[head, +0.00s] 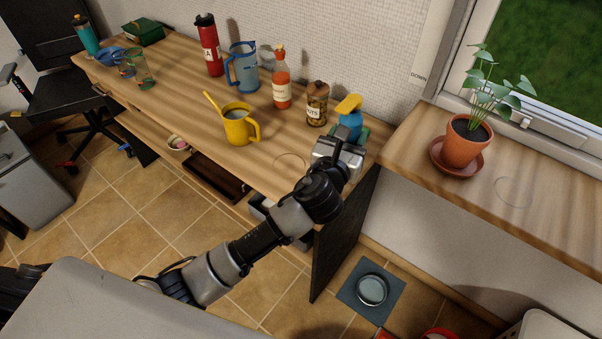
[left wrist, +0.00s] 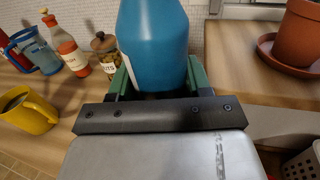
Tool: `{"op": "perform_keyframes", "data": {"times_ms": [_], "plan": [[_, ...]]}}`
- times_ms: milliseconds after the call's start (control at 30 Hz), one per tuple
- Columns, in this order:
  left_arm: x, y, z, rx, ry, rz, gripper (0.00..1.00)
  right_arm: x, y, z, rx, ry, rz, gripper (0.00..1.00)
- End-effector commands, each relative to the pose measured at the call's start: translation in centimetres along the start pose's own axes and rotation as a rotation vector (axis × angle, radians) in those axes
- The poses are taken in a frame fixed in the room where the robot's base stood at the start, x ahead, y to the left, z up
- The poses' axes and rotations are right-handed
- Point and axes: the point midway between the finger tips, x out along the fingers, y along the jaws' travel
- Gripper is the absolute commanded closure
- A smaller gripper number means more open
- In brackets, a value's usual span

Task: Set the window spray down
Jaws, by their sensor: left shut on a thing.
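The window spray (head: 349,121) is a blue bottle with a yellow spray head, at the right end of the wooden desk in the head view. My left gripper (head: 351,135) is around it, and the arm partly hides the lower bottle. In the left wrist view the blue bottle (left wrist: 153,42) stands roughly upright between the green fingers of my left gripper (left wrist: 155,82), which is shut on it. Its base is hidden, so I cannot tell whether it touches the desk. My right gripper is in neither view.
A jar (head: 317,104), a sauce bottle (head: 281,80) and a yellow mug (head: 238,126) stand left of the spray. A faint ring (head: 290,163) marks bare desk near the front edge. A potted plant (head: 467,142) stands on the sill, with another ring (head: 514,192) on clear wood.

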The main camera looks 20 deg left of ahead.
Motion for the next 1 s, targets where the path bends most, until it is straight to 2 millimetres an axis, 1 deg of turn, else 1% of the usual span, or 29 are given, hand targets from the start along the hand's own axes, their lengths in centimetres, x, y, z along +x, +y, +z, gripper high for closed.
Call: {"op": "perform_keyframes", "data": {"times_ms": [33,100,167,200,333,500,633,800,1000], "plan": [[0.5,-0.3,0.3,0.000,-0.002,-0.004,0.79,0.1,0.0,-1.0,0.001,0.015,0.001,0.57],[0.8,-0.1,0.2,0.001,-0.001,-0.006,0.79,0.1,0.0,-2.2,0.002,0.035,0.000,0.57],[0.9,0.6,-0.3,0.002,0.001,-0.007,0.79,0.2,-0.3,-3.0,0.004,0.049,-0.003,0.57],[1.0,1.3,-0.8,0.002,0.003,-0.005,0.79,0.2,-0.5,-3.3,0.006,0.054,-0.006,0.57],[1.0,4.2,-2.6,0.002,0.003,-0.005,0.79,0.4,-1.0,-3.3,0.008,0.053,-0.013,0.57],[1.1,8.0,-4.9,0.000,0.002,-0.005,0.79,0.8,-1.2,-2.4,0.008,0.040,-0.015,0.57],[1.2,10.1,-6.0,-0.001,0.001,-0.007,0.79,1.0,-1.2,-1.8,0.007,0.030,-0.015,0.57],[1.2,11.1,-6.9,-0.002,0.000,-0.007,0.79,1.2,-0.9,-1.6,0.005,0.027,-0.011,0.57],[1.2,11.0,-9.9,-0.006,0.001,-0.007,0.79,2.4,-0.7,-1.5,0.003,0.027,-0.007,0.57]]}}
